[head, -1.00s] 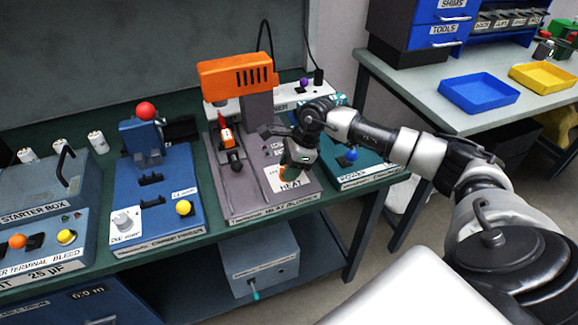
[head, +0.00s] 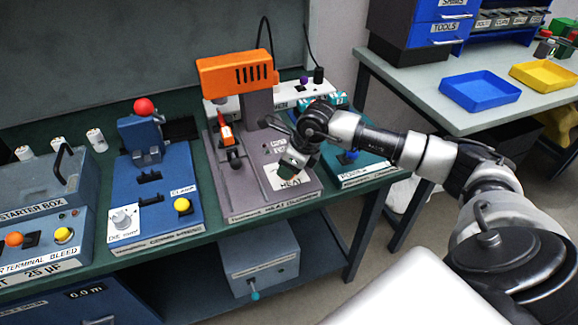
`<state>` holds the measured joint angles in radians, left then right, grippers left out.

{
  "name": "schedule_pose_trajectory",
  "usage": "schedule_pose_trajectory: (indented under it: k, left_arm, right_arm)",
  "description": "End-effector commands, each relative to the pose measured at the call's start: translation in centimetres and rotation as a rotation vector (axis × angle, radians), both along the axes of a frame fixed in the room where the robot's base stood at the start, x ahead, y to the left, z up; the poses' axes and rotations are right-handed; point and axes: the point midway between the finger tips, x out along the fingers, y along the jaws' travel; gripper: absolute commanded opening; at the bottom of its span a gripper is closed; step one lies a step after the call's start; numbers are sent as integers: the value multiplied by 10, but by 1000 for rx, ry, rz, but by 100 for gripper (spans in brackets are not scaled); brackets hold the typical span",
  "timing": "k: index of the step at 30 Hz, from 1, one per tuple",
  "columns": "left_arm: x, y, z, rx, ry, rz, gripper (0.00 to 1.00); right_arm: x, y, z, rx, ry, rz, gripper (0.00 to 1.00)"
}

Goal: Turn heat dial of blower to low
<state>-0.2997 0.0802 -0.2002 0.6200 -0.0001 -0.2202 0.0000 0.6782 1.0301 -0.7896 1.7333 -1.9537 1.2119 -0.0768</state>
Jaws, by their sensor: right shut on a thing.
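The heat blower has an orange housing (head: 236,75) above a grey base (head: 242,205). A white plate marked HEAT (head: 291,183) is on the base's right front. My right gripper (head: 290,170) points down over this plate, at its upper edge. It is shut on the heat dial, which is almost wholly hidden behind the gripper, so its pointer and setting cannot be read. My left gripper is not in view.
A blue crimp press (head: 155,208) with a red ball knob (head: 144,106) stands left of the blower. A teal device (head: 360,172) stands close on the right, partly behind my right arm. A blue tray (head: 480,90) and yellow tray (head: 545,74) lie on the side table.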

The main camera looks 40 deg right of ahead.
Motion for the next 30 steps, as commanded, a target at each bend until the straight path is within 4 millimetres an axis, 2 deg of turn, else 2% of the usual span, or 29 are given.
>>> schedule_pose_trajectory:
  k: [12, 29, 30]
  left_arm:
    - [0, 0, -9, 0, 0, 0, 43]
    - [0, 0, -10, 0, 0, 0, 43]
    - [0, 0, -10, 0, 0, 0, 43]
  right_arm:
    - [0, 1, 0, 0, -2, -208, 14]
    - [0, 0, 1, -1, -2, -244, 14]
    - [0, 0, 1, -1, -2, -244, 41]
